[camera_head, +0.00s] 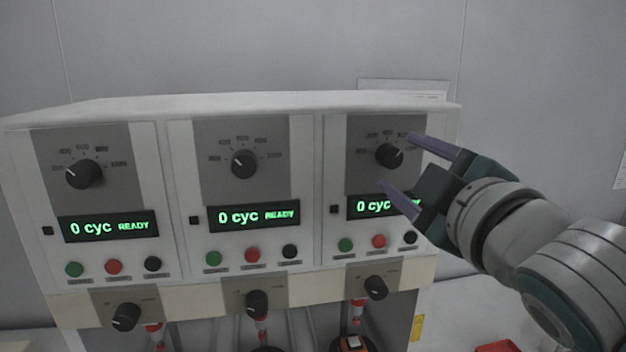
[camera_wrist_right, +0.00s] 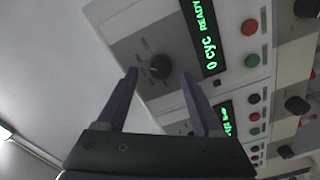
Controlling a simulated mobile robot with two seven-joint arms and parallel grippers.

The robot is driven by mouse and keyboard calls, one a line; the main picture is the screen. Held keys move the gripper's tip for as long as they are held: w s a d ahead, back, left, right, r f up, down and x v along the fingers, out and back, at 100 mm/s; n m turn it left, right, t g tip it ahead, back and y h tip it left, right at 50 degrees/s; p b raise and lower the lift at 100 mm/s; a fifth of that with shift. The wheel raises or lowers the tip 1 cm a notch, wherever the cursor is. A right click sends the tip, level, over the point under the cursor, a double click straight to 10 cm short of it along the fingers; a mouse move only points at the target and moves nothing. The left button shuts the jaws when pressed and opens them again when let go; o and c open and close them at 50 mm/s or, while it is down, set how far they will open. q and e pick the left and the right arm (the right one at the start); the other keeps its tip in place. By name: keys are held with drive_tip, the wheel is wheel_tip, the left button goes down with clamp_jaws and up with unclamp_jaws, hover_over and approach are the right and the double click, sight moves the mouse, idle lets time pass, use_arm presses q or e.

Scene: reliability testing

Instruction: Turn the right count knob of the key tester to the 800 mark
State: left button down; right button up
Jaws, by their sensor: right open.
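The key tester (camera_head: 180,106) has three panels side by side, each with a black count knob above a green display. The right count knob (camera_head: 389,156) is black and round with a pale pointer line, on a grey plate with printed marks too small to read. Its display (camera_head: 372,206) reads 0 cyc and is partly hidden by my gripper. My right gripper (camera_head: 397,160) is open and empty, its two purple fingers on either side of the knob in the picture. In the right wrist view the knob (camera_wrist_right: 159,66) appears ahead between the open fingers, apparently apart from them. My left gripper is not in view.
The left count knob (camera_head: 84,173) and middle count knob (camera_head: 243,164) sit on the other panels. Green, red and black buttons (camera_head: 379,241) line the panel below the display. Smaller lower knobs (camera_head: 376,287) stick out beneath. A red object (camera_head: 498,346) lies at bottom right.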

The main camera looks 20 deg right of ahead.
drive_tip(key=b+v, duration=0.2)
drive_tip(key=v, duration=0.5)
drive_tip(key=shift+s, duration=0.3)
